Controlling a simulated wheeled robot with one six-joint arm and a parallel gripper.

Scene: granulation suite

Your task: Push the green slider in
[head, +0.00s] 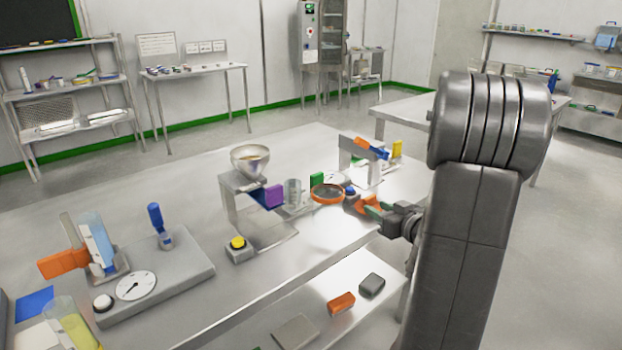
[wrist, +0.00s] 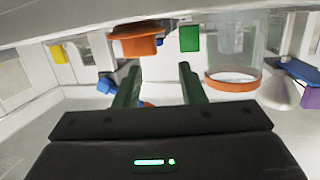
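The green slider (head: 317,180) shows as a small green block on the table in the head view, just behind an orange-rimmed glass vessel (head: 327,194). In the wrist view the green slider (wrist: 190,38) is near the top, just beyond my right-hand finger. My gripper (head: 368,205) is low over the table's right part, to the right of the vessel. In the wrist view my gripper (wrist: 160,78) has its two dark green fingers apart with nothing clearly held between them. I cannot tell how far out the slider stands, and its mount is mostly hidden.
An orange part (wrist: 138,40) lies close by my fingers. The orange-rimmed vessel (wrist: 232,75) stands at their right. A funnel stand with a purple block (head: 273,195) is left of the vessel; a stand with an orange-and-blue part (head: 371,148) is behind.

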